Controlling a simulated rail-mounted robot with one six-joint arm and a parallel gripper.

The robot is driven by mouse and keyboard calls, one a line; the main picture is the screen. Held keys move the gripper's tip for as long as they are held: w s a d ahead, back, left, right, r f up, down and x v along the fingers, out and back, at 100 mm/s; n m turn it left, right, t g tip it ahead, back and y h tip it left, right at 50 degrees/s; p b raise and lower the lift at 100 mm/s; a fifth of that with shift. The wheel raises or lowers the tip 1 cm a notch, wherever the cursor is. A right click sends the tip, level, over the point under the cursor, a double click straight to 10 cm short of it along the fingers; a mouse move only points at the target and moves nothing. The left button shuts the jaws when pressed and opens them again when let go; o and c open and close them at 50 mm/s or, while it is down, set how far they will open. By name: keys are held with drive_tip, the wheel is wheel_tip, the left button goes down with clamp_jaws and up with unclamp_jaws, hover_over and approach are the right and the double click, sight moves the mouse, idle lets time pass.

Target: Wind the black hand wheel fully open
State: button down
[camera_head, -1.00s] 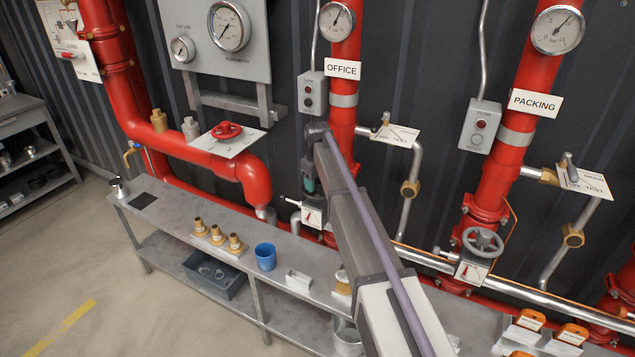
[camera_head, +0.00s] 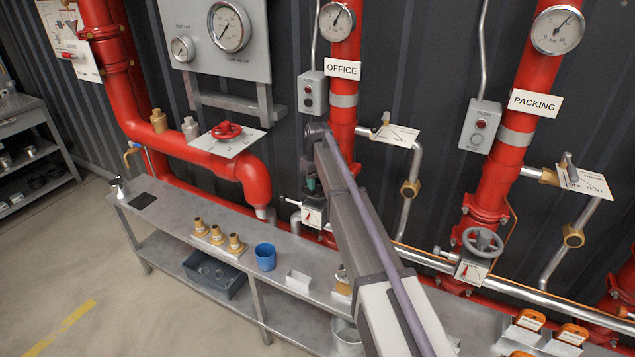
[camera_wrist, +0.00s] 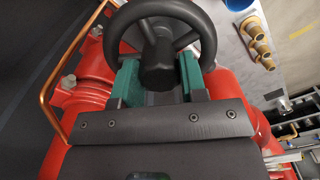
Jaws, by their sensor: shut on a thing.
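The black hand wheel (camera_wrist: 113,27) is at the top of the wrist view. Its dark round hub and several spokes show, and the upper rim is close to the picture edge. My gripper (camera_wrist: 158,72) has its two green-sided fingers on either side of the hub, shut on the wheel. In the head view my gripper (camera_head: 311,184) is a small green and dark patch left of my forearm, low on the office riser. My arm hides the wheel there. A white indicator plate with a red mark (camera_head: 312,215) shows just below the gripper.
The red office riser (camera_head: 345,90) and its pipework stand close behind my arm. A grey hand wheel (camera_head: 483,242) is on the packing riser. A red hand wheel (camera_head: 227,130) is to the left. The metal bench (camera_head: 165,210) below carries brass fittings (camera_head: 216,234) and a blue cup (camera_head: 265,256).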

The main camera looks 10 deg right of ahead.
sight(317, 181)
drive_tip(key=n, duration=0.4)
drive_tip(key=shift+n, duration=0.4)
drive_tip(key=n, duration=0.3)
drive_tip(key=n, duration=0.7)
drive_tip(key=c, duration=0.5)
unclamp_jaws()
drive_tip(key=shift+n, duration=0.3)
wheel_tip(317, 181, up, 7)
drive_tip(key=p, duration=0.7)
drive_tip(key=shift+r, duration=0.15)
